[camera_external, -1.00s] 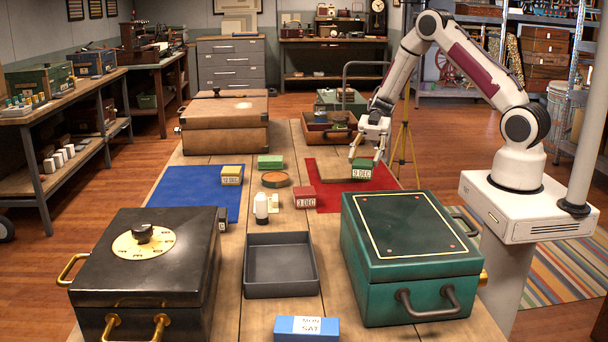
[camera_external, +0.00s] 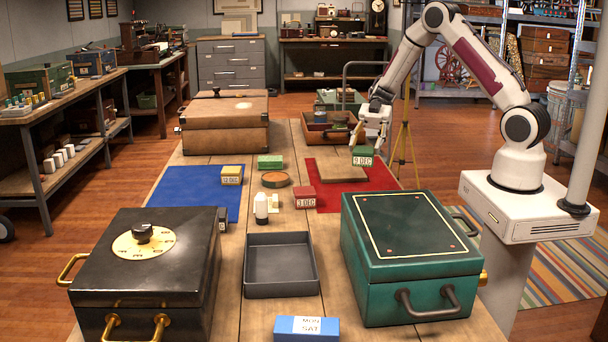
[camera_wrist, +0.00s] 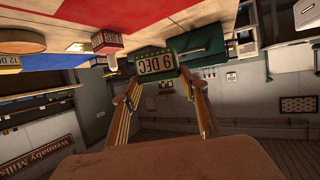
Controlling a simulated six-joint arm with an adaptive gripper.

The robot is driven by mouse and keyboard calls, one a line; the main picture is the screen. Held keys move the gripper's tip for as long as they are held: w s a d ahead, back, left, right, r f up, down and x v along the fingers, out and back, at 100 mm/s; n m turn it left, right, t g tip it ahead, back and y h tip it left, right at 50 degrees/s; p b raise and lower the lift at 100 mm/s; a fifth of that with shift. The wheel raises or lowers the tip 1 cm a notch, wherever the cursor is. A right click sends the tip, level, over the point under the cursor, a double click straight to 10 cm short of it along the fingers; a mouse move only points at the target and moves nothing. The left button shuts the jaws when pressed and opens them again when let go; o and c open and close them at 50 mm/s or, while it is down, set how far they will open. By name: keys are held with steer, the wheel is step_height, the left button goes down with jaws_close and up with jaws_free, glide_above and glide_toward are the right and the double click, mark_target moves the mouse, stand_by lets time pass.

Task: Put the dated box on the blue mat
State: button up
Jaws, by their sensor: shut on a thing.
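My gripper (camera_external: 367,147) is shut on a green box marked "9 DEC" (camera_external: 362,157) and holds it raised above the red mat (camera_external: 376,174), near a wooden board (camera_external: 343,175). The green dated box also shows between the fingers in the wrist view (camera_wrist: 157,64). The blue mat (camera_external: 193,200) lies to the left on the table. A yellow dated box (camera_external: 232,175), seemingly "12 DEC", stands on its right edge area. A red box marked "3 DEC" (camera_external: 305,198) stands at the red mat's left edge.
A plain green box (camera_external: 270,162), a round wooden disc (camera_external: 275,180) and small white and cream items (camera_external: 262,207) stand between the mats. A black safe box (camera_external: 150,270), a grey tray (camera_external: 281,265) and a green chest (camera_external: 412,257) fill the front. The blue mat's left part is clear.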

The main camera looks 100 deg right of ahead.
steer(key=w+a+m+t+h, duration=0.2)
steer(key=w+m+t+h, duration=0.1)
steer(key=w, duration=1.7)
steer(key=w+a+m+t+h, duration=0.3)
steer(key=w+m, duration=0.4)
steer(key=w, duration=1.3)
steer(key=shift+r+t+h, duration=0.15)
steer(key=shift+t+h, duration=0.55)
steer(key=shift+h, duration=0.7)
steer(key=shift+w+a, duration=0.1)
steer(key=shift+f, duration=3.15)
steer(key=shift+f, duration=1.85)
steer(key=shift+f, duration=0.15)
